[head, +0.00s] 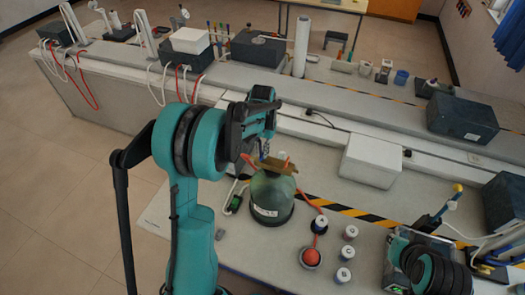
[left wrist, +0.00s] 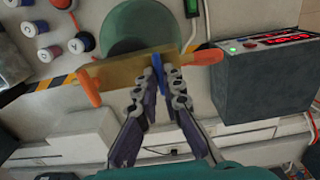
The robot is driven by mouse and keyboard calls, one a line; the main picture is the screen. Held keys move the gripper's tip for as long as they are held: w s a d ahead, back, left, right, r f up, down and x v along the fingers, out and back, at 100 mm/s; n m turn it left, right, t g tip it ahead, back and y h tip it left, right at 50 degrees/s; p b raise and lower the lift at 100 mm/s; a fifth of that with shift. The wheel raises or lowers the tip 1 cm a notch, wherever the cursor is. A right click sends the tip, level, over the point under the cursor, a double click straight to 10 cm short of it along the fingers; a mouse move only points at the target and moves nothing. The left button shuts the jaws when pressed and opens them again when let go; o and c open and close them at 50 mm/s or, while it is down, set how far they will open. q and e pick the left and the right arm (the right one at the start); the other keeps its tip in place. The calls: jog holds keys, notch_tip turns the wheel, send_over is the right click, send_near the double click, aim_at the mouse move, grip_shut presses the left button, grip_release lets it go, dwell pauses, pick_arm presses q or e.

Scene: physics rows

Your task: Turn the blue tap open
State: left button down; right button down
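The blue tap (left wrist: 158,72) is a slim blue handle on a brass block (left wrist: 118,72). The block lies across the top of a green domed vessel (head: 268,198) in the head view. An orange handle (left wrist: 87,86) is at one end of the block and another orange handle (left wrist: 205,57) at the other. My left gripper (left wrist: 160,78) has one finger on each side of the blue tap, close against it, and appears shut on it. In the head view my left gripper (head: 265,153) is above the block and mostly hides the tap. My right gripper is not in view.
Small capped jars (head: 344,275) and a red ball on a round base (head: 311,257) stand right of the vessel. A dark box with lit displays (left wrist: 265,80) is near it in the wrist view. A white box (head: 370,162) stands behind. Black-and-yellow tape (head: 340,208) crosses the bench.

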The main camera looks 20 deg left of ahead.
pick_arm(q)
jog(key=n+b, duration=0.2)
jog(key=n, duration=0.1)
jog(key=shift+f, duration=0.1)
jog(key=n+b, duration=0.2)
jog(key=n, duration=0.4)
jog(key=shift+b, duration=0.4)
jog(key=n+b, duration=0.1)
jog(key=n, duration=0.3)
jog(key=shift+n+b, duration=0.75)
jog(key=shift+n, duration=1.75)
jog(key=c, duration=1.7)
grip_release()
